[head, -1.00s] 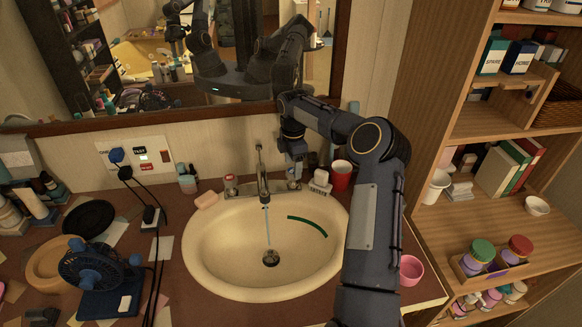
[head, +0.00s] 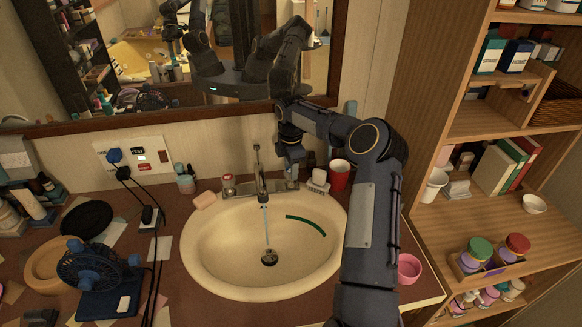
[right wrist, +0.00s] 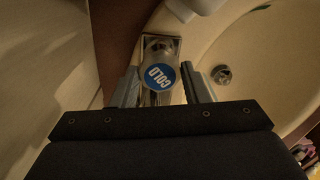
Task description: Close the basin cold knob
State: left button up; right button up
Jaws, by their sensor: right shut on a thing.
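The basin cold knob (right wrist: 159,77) shows in the right wrist view as a metal knob with a round blue cap marked COLD. It sits between the two fingers of my right gripper (right wrist: 159,86), which is shut on it. In the head view my right gripper (head: 292,168) points down at the knob on the right side of the faucet (head: 260,176), and largely hides it. Water (head: 266,222) runs from the spout into the cream basin (head: 215,250). The other knob (head: 228,182), with a red mark, stands left of the spout. My left gripper is out of view.
A red cup (head: 339,176) and a small white block (head: 318,181) stand close to the right of my right gripper. Soap (head: 205,200) lies left of the basin. A mirror (head: 200,90) rises behind, and a wooden shelf (head: 465,130) stands at right.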

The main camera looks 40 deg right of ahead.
jog(key=shift+m, duration=0.3)
jog(key=m, duration=0.3)
jog(key=shift+r+m, duration=0.1)
jog(key=shift+m, duration=2.5)
jog(key=o, duration=1)
jog(key=shift+c, duration=0.2)
notch_tip(320, 180, up, 8)
jog(key=shift+f, duration=0.15)
